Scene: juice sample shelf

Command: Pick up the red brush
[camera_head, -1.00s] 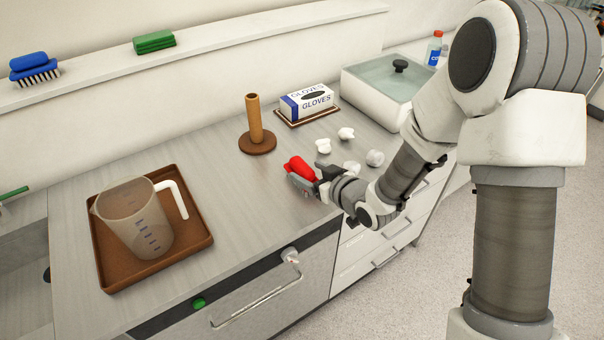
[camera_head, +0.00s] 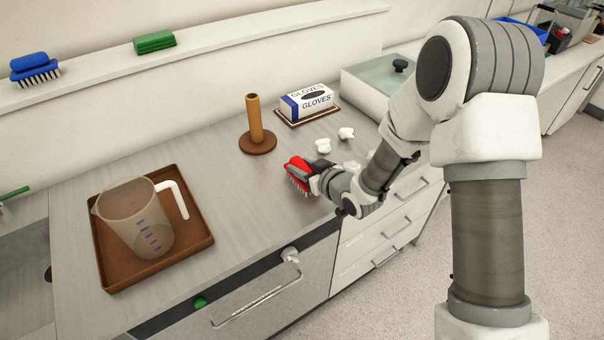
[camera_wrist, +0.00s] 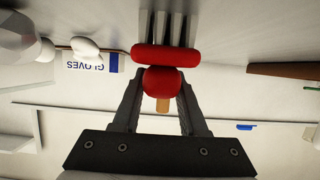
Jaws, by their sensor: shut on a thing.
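The red brush (camera_head: 295,164) has a red body and pale grey bristles, seen over the right part of the counter in the head view. My gripper (camera_head: 309,176) is shut on it. In the wrist view, the red brush (camera_wrist: 165,55) sits between the two fingers of my gripper (camera_wrist: 160,90), with its bristles pointing to the top of the picture. In the head view the bristles show at the brush's left and lower side. I cannot tell for sure how far the bristles are from the counter.
A brown holder with a post (camera_head: 256,133) stands behind the brush. A glove box (camera_head: 307,102) lies on a brown tray, with white crumpled pieces (camera_head: 323,146) nearby. A measuring jug (camera_head: 138,222) stands on a brown tray (camera_head: 190,249) at left.

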